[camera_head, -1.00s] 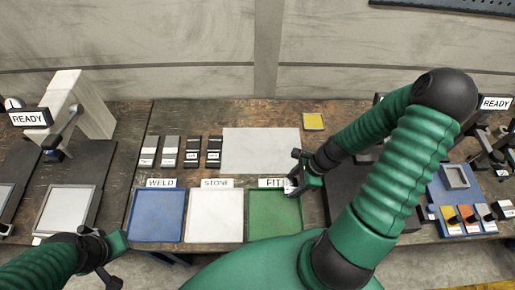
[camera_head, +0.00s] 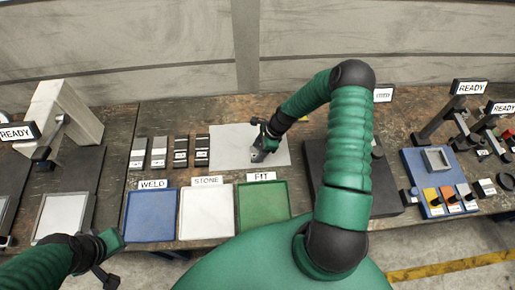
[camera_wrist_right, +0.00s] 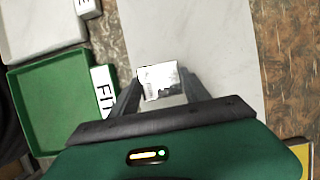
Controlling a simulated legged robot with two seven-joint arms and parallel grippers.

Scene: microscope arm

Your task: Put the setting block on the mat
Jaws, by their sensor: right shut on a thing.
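The mat (camera_head: 228,146) is a pale grey rectangle lying flat at the back middle of the bench; it also fills the middle of the right wrist view (camera_wrist_right: 200,30). My right gripper (camera_head: 260,154) is over the mat. In the right wrist view its fingers (camera_wrist_right: 160,98) are shut on the setting block (camera_wrist_right: 158,82), a small pale, shiny block with faint dark marks. I cannot tell whether the block touches the mat. My left gripper (camera_head: 108,272) hangs at the lower left, away from the mat; its jaw opening is unclear.
Blue (camera_head: 152,213), white (camera_head: 206,213) and green (camera_head: 262,205) trays labelled WELD, STONE and FIT stand in front of the mat. Several dark and grey blocks (camera_head: 180,152) stand left of it. A blue fixture board (camera_head: 415,170) is at right.

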